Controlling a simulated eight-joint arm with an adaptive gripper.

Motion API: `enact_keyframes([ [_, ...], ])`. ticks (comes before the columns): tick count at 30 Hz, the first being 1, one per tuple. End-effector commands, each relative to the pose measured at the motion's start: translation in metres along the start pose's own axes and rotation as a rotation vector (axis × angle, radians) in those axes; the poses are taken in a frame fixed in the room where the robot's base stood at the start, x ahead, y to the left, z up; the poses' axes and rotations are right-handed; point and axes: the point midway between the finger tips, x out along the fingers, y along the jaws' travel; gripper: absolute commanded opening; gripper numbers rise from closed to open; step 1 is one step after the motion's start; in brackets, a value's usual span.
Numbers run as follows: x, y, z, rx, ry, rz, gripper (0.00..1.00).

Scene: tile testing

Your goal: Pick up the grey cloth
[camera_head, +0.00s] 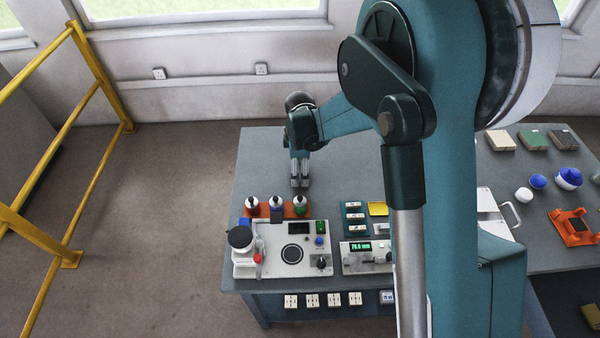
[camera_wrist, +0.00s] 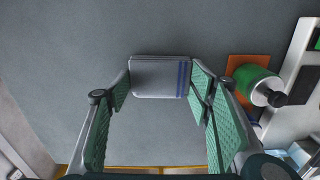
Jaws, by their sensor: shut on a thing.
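The grey cloth (camera_wrist: 155,78) is a folded, flat pad with blue stripes near its right end. In the wrist view it sits between the green-padded fingers of my gripper (camera_wrist: 160,85), one at each end. The fingers are shut on it, touching its left and right ends. In the head view my gripper (camera_head: 299,182) points down over the left part of the grey bench (camera_head: 262,150), behind the bottle rack. I cannot make out the cloth in the head view. I cannot tell whether the cloth still touches the bench.
An orange rack (camera_head: 266,210) with three bottles stands just in front of my gripper. A green-banded bottle (camera_wrist: 252,82) shows close to the right finger. A white test device (camera_head: 293,250) and a display unit (camera_head: 362,257) stand nearer the front. The bench behind the gripper is clear.

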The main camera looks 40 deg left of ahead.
Motion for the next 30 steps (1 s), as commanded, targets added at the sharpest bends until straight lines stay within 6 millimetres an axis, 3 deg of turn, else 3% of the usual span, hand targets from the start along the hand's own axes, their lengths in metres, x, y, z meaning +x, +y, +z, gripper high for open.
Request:
enact_keyframes([
  [8,-0.026,0.0,0.0,0.0,0.0,0.0,0.42],
  [21,-0.085,0.0,0.0,0.0,0.0,0.0,0.42],
  [30,-0.096,0.0,0.0,0.0,0.0,0.0,0.42],
])
